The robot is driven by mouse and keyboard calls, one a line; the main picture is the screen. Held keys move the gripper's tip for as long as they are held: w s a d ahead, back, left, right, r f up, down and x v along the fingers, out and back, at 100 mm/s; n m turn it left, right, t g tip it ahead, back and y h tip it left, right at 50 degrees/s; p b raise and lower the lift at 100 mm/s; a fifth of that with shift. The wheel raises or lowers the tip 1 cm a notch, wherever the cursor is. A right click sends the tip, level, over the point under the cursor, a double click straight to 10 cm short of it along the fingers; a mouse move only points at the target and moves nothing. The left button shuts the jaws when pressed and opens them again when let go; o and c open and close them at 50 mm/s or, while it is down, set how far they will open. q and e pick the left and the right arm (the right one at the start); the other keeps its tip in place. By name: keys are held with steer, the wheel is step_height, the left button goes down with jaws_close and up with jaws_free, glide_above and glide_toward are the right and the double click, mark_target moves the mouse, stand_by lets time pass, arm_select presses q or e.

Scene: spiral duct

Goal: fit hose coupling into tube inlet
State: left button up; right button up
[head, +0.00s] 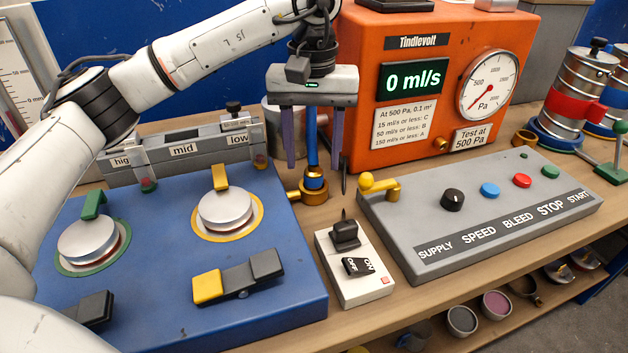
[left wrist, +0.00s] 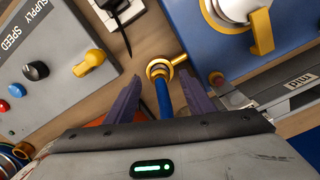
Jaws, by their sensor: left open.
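My left gripper (head: 313,167) hangs fingers-down over the bench, with its two purple fingers apart. A blue hose (head: 312,150) runs down between the fingers, with gaps on both sides. A brass coupling (head: 313,188) with a short side stub is at the hose's lower end, just below the fingertips. In the left wrist view the brass coupling (left wrist: 158,69) is a ring ahead of the open fingers, and the blue hose (left wrist: 162,96) runs from it back between them. I cannot tell which part is the tube inlet. My right gripper is not in view.
A blue box with round lids (head: 140,285) fills the left front. A white switch box (head: 355,270) with a black plug stands in front of the hose. A grey control panel (head: 480,205) lies right. An orange meter (head: 400,80) reading 0 ml/s stands behind.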

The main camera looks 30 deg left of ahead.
mark_target(313, 164)
arm_select(q)
steer(key=shift+w+f, duration=0.15)
steer(key=shift+f, duration=1.8)
jaws_close()
step_height(313, 164, up, 10)
